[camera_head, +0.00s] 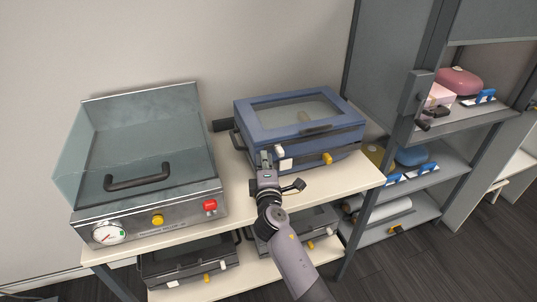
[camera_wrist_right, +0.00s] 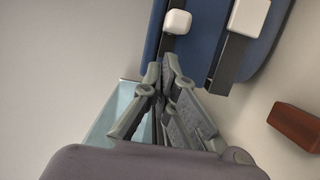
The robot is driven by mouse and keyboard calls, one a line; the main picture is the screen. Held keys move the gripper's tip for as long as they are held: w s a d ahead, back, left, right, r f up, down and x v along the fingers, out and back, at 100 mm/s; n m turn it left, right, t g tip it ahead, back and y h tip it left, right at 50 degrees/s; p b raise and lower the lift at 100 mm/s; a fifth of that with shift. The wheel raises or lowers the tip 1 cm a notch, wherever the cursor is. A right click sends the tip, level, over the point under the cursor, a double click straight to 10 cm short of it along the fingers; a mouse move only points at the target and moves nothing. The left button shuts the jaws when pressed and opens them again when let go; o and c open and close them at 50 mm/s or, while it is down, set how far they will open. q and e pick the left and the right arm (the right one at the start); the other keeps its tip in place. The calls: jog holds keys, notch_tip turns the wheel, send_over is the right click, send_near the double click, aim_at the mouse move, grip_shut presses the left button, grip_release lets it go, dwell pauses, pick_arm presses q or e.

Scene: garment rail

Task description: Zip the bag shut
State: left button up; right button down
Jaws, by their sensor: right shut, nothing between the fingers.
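A blue box-shaped bag or case (camera_head: 300,120) with a clear window in its lid lies on the cream table top. White tabs (camera_head: 285,163) and a yellow tab (camera_head: 327,158) show on its front. My right gripper (camera_head: 264,157) is at the case's front left corner, shut and empty. In the right wrist view the gripper (camera_wrist_right: 168,72) points at the blue case (camera_wrist_right: 205,40), close to two white tabs (camera_wrist_right: 177,22) on dark strips. I cannot tell whether the fingers touch the case. No zip slider is clearly visible. My left gripper is not in view.
A steel grill-like appliance (camera_head: 150,205) with a clear cover stands left on the table (camera_head: 240,200). Dark cases (camera_head: 188,262) lie on the shelf below. A grey rack (camera_head: 470,120) with coloured items stands right. A brown block (camera_wrist_right: 296,125) shows in the wrist view.

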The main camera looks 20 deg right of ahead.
jog(key=shift+s+d, duration=0.1)
jog(key=shift+d, duration=0.55)
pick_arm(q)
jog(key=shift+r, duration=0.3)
pick_arm(e)
jog(key=shift+d, duration=0.1)
